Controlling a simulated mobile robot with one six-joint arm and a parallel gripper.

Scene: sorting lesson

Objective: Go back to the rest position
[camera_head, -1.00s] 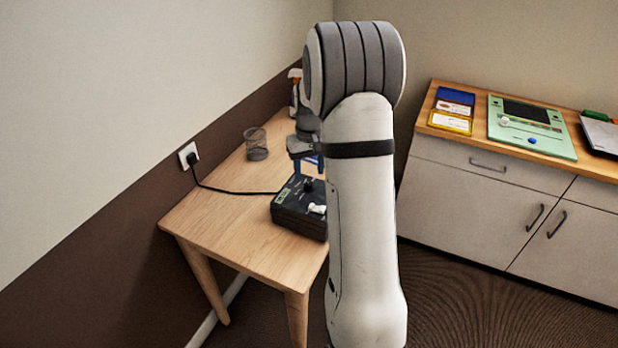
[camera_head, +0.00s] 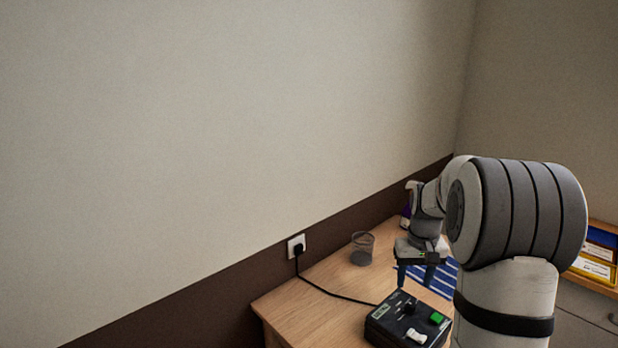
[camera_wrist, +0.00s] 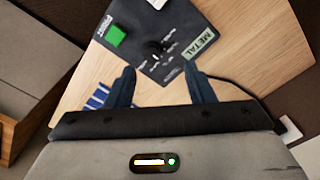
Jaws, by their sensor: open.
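My gripper (camera_head: 417,272) is open and empty, with its fingers pointing down over the wooden table (camera_head: 322,285). In the head view it hangs just behind a black control box (camera_head: 385,325). The box carries a dark knob, a green square button and a white switch. In the wrist view, the two dark fingers (camera_wrist: 161,88) stand apart, with the box (camera_wrist: 140,40) beyond their tips and its METAL label to the right. The fingers look clear of the box. My arm hides the right part of the table.
A wire mesh cup (camera_head: 362,250) stands near the wall. A black cable runs from a wall socket (camera_head: 297,244) to the box. A blue-and-white striped item (camera_head: 432,278) lies behind the gripper. A spray bottle (camera_head: 407,208) stands at the back. Trays (camera_head: 595,262) lie at right.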

